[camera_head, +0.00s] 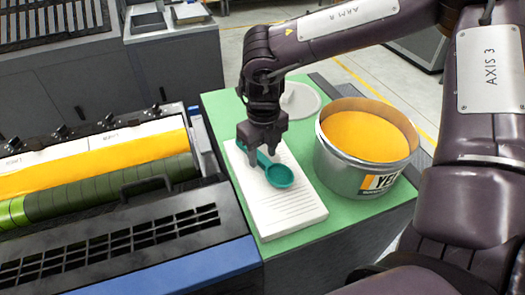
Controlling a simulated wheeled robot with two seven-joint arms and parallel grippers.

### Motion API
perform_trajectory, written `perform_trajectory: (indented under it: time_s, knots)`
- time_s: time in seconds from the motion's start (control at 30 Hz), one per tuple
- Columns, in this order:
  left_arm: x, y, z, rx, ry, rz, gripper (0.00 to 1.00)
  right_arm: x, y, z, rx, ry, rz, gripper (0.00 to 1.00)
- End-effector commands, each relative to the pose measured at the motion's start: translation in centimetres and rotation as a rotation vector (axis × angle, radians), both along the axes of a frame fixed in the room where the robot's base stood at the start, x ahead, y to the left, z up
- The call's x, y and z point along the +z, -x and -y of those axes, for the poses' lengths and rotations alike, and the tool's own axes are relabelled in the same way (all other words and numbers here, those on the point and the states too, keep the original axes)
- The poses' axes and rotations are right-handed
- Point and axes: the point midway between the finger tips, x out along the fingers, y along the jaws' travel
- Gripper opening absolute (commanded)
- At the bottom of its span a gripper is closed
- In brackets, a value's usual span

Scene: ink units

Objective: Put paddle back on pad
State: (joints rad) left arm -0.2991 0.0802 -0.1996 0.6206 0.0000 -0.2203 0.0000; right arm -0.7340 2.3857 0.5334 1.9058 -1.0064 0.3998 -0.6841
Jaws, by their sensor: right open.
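The teal paddle (280,176) lies on the white pad (290,212), its round scoop end near the pad's middle and its handle running up and left. The pad has printed lines and lies on a green table top. My right gripper (262,160) comes down over the paddle's handle from above. Its fingers are open, one on each side of the handle as far as I can see. Part of the handle is hidden behind the gripper. My left gripper is not in view.
A can of yellow ink (350,180) stands right of the pad, close to my right arm. A pale round lid (300,100) lies behind the gripper. A printing machine with rollers (100,190) fills the left side.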

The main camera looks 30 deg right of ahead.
Motion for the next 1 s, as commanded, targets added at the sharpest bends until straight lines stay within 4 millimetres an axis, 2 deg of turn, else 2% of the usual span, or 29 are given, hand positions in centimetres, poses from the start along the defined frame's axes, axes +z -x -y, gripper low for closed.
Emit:
perform_trajectory:
  time_s: [0.07, 0.17, 0.5, 0.63, 0.8, 1.0]
  knots:
    - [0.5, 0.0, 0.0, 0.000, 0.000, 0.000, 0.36, 0.4, 0.0, 0.0, 0.000, 0.000, 0.000, 0.42]
    - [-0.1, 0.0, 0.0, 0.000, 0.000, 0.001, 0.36, 1.3, -0.1, 0.0, 0.001, 0.000, 0.005, 0.42]
    - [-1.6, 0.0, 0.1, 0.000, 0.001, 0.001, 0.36, 8.4, 0.0, 0.1, 0.001, 0.001, 0.006, 0.42]
    - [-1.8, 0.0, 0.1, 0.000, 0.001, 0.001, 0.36, 10.5, 0.1, 0.1, 0.000, 0.001, 0.003, 0.42]
    - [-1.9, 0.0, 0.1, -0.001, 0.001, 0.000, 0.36, 12.0, 0.2, 0.1, 0.000, 0.000, 0.000, 0.42]
    - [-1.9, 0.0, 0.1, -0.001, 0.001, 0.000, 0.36, 12.2, 0.3, 0.0, 0.000, -0.002, -0.001, 0.42]
